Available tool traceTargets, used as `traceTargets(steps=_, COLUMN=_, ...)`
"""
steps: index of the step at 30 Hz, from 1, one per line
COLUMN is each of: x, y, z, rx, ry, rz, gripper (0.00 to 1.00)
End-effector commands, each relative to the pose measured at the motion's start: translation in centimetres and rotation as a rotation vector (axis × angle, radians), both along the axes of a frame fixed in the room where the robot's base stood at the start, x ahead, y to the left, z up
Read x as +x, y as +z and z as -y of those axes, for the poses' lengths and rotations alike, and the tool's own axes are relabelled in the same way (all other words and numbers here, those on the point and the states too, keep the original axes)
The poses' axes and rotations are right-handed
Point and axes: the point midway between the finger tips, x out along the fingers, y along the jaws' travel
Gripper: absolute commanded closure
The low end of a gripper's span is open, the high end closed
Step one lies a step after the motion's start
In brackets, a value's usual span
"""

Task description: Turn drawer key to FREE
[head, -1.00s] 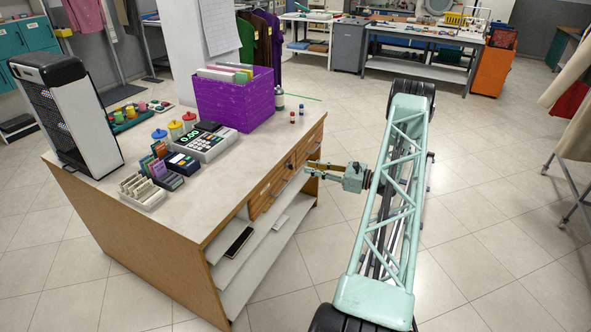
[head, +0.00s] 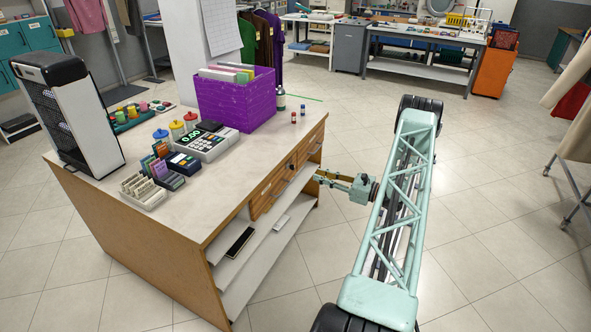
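The counter (head: 225,206) has wooden drawers (head: 272,187) in its right-hand face, under the top. Small dark marks show on the drawer fronts, but the key is too small to make out or is hidden. My gripper (head: 322,177) points left at the counter's drawer face, near its far right corner and a little below drawer height. Its fingers look slightly apart, with a small gap to the counter; whether anything is between them is too small to tell. My teal lattice arm (head: 395,215) reaches across the floor on the right.
On the counter are a cash register (head: 203,142), a purple bin (head: 236,98), card racks (head: 143,190) and small bottles (head: 293,117). Open shelves (head: 262,255) below the drawers hold a dark flat item (head: 239,242). The tiled floor right of my arm is free up to a garment rack (head: 570,190).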

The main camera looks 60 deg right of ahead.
Motion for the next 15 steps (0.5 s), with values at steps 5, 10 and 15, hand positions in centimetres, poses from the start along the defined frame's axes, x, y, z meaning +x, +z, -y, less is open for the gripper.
traceTargets(steps=5, x=1.6, y=0.0, z=-0.3, rx=0.000, ry=0.003, rz=0.000, gripper=0.82)
traceTargets(steps=10, x=3.5, y=0.0, z=-0.5, rx=0.000, ry=0.003, rz=0.000, gripper=0.82)
traceTargets(steps=15, x=5.7, y=-0.1, z=-0.8, rx=0.000, ry=0.002, rz=-0.001, gripper=0.82)
